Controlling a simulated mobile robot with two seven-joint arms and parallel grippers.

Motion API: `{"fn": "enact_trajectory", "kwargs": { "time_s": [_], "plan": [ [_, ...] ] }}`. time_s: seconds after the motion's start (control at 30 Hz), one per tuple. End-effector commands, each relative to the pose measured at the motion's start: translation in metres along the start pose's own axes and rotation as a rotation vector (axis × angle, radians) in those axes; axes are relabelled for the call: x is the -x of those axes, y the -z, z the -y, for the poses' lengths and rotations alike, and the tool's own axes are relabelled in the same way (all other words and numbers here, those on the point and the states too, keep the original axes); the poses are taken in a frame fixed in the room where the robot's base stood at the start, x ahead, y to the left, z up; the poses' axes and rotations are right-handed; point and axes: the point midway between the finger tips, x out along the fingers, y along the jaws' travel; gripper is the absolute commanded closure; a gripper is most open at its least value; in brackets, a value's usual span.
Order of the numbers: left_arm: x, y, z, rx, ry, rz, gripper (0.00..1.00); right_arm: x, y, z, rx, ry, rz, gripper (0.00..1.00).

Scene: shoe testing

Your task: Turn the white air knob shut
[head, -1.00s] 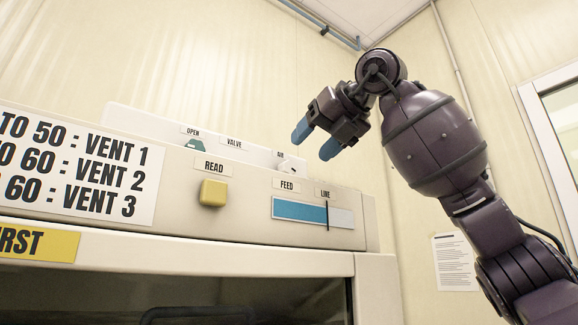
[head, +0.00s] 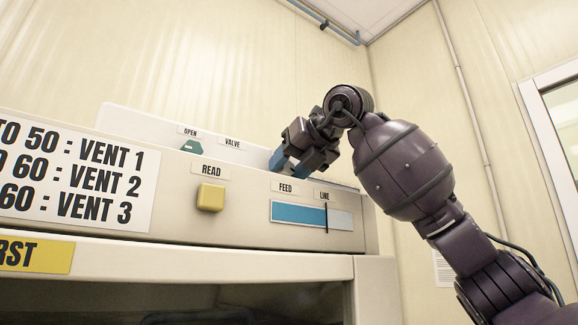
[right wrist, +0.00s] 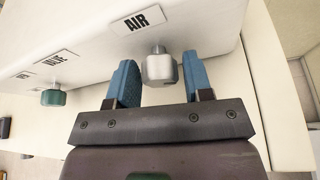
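The white air knob (right wrist: 160,66) sits below the AIR label (right wrist: 138,20) in the right wrist view. My left gripper is not in view.
A green valve knob (right wrist: 54,97) is left of the air knob; it also shows in the head view (head: 191,147). Below on the front panel are a yellow READ button (head: 211,197) and a blue FEED gauge (head: 298,214) with a LINE mark. Open room lies right of the machine.

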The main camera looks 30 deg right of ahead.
Motion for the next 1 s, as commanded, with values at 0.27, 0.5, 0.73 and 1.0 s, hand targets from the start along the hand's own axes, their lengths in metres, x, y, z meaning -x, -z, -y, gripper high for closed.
{"fn": "enact_trajectory", "kwargs": {
  "time_s": [0.27,0.5,0.73,1.0],
  "plan": [
    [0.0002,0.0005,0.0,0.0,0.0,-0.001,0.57,0.0002,0.0,-0.0001,0.0,0.0,0.0,0.89],
    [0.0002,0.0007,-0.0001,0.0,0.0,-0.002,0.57,0.0002,0.0001,-0.0003,0.03,0.013,-0.001,0.89],
    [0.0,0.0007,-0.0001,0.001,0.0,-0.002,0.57,0.0005,-0.0001,-0.0011,0.143,0.06,0.0,0.89],
    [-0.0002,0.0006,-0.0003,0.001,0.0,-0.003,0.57,0.0003,0.0002,-0.0017,0.365,0.152,-0.001,0.89]
  ]
}}
